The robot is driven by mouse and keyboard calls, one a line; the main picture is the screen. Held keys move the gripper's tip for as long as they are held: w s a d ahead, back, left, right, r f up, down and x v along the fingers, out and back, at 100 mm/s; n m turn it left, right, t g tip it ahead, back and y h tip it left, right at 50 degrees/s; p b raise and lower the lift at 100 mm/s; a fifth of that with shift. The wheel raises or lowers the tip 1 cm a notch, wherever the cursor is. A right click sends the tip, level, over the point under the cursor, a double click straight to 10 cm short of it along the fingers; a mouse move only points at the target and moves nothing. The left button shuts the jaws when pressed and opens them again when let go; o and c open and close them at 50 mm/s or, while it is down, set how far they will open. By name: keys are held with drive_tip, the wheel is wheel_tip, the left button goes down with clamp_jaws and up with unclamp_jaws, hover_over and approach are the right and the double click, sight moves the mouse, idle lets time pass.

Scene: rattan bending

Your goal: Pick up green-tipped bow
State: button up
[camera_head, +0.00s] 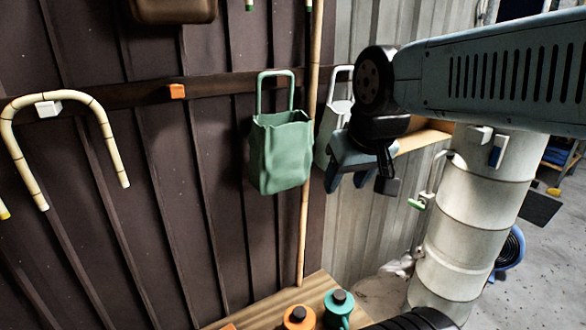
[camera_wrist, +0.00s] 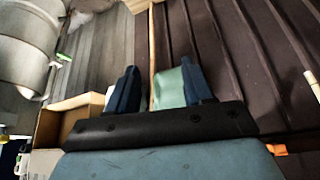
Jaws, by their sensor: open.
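Two short green ends, the left one (camera_head: 249,5) and the right one (camera_head: 308,4), hang in at the top edge of the head view. They look like the tips of the green-tipped bow; the rest of it is out of the picture, so I cannot confirm its shape. My gripper (camera_head: 348,184) is open and empty, well below and to the right of these ends, in front of the wall near the pale bag. In the wrist view my gripper (camera_wrist: 158,67) shows two dark blue fingers spread apart. I cannot make out the bow there.
A pale cane bow (camera_head: 70,98) hangs on a white hook at left. A green bag (camera_head: 281,155) and a bamboo pole (camera_head: 303,220) are beside my gripper. A metal drum (camera_head: 475,220) stands right. Orange (camera_head: 299,318) and teal (camera_head: 338,305) containers stand on a wooden top (camera_head: 265,314).

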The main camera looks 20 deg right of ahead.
drive_tip(key=w+a+r+n+t+y, duration=0.15)
drive_tip(key=w+r+t, duration=0.25)
drive_tip(key=w+r, duration=0.7)
drive_tip(key=w+a+r+n+t+y, duration=0.1)
drive_tip(key=w+a+r+t+y, duration=0.2)
drive_tip(key=w+r, duration=0.8)
drive_tip(key=w+a+r+n+t+y, duration=0.15)
drive_tip(key=w+r+t, duration=0.35)
drive_tip(key=r, duration=1.2)
drive_tip(key=w+a, duration=0.2)
drive_tip(key=w, duration=0.4)
drive_tip(key=w+a+h, duration=0.1)
drive_tip(key=w+a, duration=0.1)
drive_tip(key=w, duration=0.5)
drive_tip(key=shift+w+a+r+m, duration=0.15)
drive_tip(key=shift+a+r+m, duration=0.15)
clamp_jaws()
